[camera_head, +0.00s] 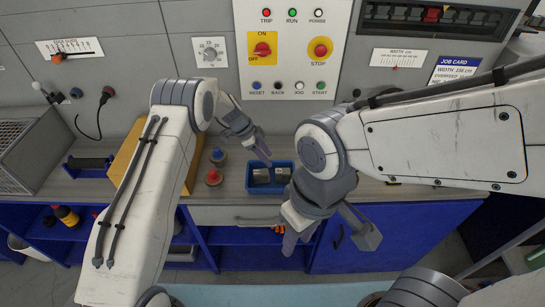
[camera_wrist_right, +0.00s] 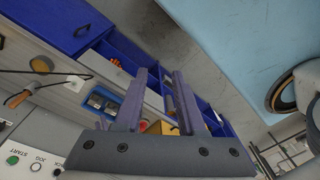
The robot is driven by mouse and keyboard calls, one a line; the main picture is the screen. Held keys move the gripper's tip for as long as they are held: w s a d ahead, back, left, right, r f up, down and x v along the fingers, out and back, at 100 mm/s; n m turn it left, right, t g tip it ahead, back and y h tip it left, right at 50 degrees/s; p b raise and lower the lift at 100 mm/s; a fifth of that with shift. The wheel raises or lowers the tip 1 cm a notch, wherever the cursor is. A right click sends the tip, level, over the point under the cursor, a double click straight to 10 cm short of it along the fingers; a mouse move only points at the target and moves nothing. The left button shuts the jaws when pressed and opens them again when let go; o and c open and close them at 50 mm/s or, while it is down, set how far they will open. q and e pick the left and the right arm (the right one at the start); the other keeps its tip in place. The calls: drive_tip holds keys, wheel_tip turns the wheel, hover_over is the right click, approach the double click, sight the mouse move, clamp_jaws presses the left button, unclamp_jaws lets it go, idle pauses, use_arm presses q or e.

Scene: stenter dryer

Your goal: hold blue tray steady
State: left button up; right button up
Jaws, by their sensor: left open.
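The blue tray (camera_head: 262,190) sits on the grey worktop near its front edge and holds metal pieces. It also shows in the right wrist view (camera_wrist_right: 91,98), left of the fingers. My left gripper (camera_head: 253,147) is open just above and behind the tray, with a fingertip close to its back rim. Whether that finger touches the rim, I cannot tell. My right gripper (camera_head: 328,238) is open and empty, in front of and to the right of the tray. Its two fingers stand apart in the right wrist view (camera_wrist_right: 160,95). My right arm lies close to the tray's right side.
Red-topped (camera_head: 213,177) and blue-topped (camera_head: 218,156) items stand left of the tray. A yellow box (camera_head: 126,160) is partly behind my left arm. The control panel (camera_head: 291,50) with buttons and knobs rises behind. Blue cabinets (camera_head: 240,235) and a drawer are below the worktop.

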sight(283, 175)
drive_tip(key=w+a+f+n, duration=0.1)
drive_tip(key=w+f+n, duration=0.4)
drive_tip(key=w, duration=0.8)
drive_tip(key=w+f+n, duration=0.2)
drive_tip(key=w+f, duration=0.6)
drive_tip(key=w, duration=0.5)
drive_tip(key=w+d+f+n, duration=0.1)
drive_tip(key=w+f, duration=0.1)
drive_tip(key=f, duration=0.4)
drive_tip(key=w+d+f+n, duration=0.1)
drive_tip(key=w+f, duration=0.1)
drive_tip(key=f, duration=0.4)
drive_tip(key=w+d+f+n+t+h, duration=0.1)
drive_tip(key=w+f, duration=0.2)
drive_tip(key=f, duration=0.4)
drive_tip(key=shift+w+d+f, duration=0.1)
clamp_jaws()
